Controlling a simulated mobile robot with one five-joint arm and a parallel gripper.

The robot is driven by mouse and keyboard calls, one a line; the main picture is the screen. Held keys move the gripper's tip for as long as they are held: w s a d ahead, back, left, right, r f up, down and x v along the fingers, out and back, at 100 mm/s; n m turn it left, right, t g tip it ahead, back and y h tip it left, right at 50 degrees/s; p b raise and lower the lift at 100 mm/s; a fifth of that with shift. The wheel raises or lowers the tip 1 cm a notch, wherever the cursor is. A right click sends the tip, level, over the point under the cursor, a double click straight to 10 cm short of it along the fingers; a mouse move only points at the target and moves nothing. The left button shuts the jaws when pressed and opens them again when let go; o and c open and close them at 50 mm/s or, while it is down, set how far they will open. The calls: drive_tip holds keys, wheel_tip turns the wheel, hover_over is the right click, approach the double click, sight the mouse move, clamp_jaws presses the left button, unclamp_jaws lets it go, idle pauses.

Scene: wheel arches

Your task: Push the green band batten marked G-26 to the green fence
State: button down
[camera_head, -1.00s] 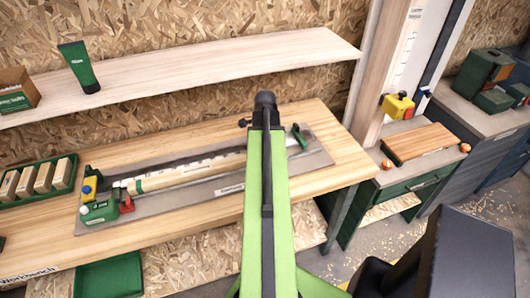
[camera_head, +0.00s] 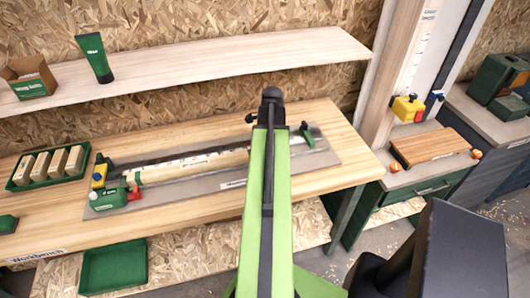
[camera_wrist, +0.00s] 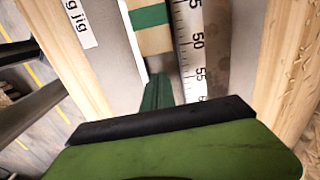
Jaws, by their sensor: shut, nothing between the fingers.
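A pale wooden batten (camera_head: 190,168) lies lengthwise in the grey jig plate (camera_head: 215,184) on the workbench, beside a ruler. In the wrist view a batten end with a green band (camera_wrist: 148,17) shows at the top; no G-26 mark is legible. The dark green fence (camera_head: 307,137) stands at the jig's right end. A dark green piece in the wrist view, probably the fence (camera_wrist: 157,92), lies beyond the batten end, apparently across a small gap. My gripper (camera_wrist: 165,118) is shut and empty at the bottom of the wrist view, past the batten end. My arm hides the jig's middle-right.
A green clamp (camera_head: 108,199) with a red knob sits at the jig's left end. A green tray of wooden blocks (camera_head: 47,168) is farther left. A shelf (camera_head: 200,72) runs behind, above the bench. The bench front (camera_head: 180,210) is clear.

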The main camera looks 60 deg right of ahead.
wheel_tip(320, 180, up, 10)
drive_tip(key=p, duration=1)
drive_tip(key=shift+s+d, duration=0.3)
drive_tip(key=shift+s, duration=0.1)
